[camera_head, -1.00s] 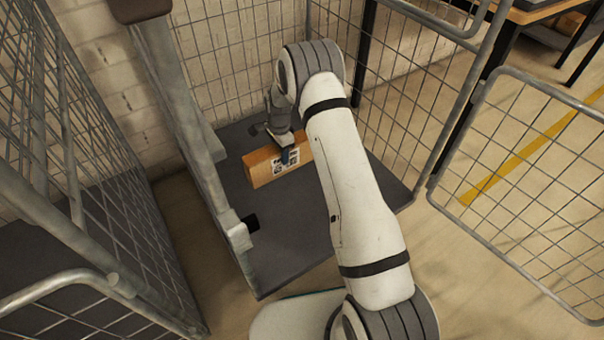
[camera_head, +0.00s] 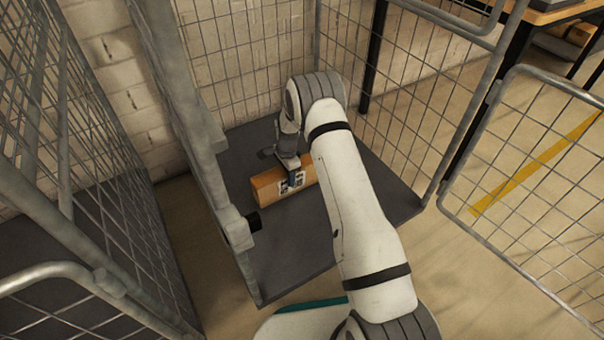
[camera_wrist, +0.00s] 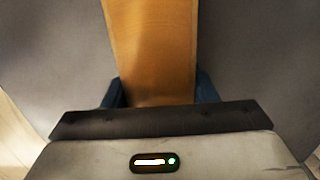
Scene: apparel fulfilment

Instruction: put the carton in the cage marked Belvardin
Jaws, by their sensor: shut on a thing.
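The carton (camera_head: 264,191) is a brown box with a white printed label, inside the mesh cage (camera_head: 222,163) over its dark grey floor (camera_head: 290,250). My gripper (camera_head: 292,176) is shut on the carton from above. In the wrist view the carton (camera_wrist: 153,45) runs between the two blue fingertips (camera_wrist: 154,92), with the grey floor on both sides. The carton looks at or very near the floor; I cannot tell whether it touches. No cage name sign is readable in these views. My arm hides part of the floor at the right.
A second mesh cage (camera_head: 75,225) stands close at the left. An open mesh gate (camera_head: 530,170) is at the right. A dark-legged table (camera_head: 545,12) is at the upper right. The cage floor in front of the carton is clear.

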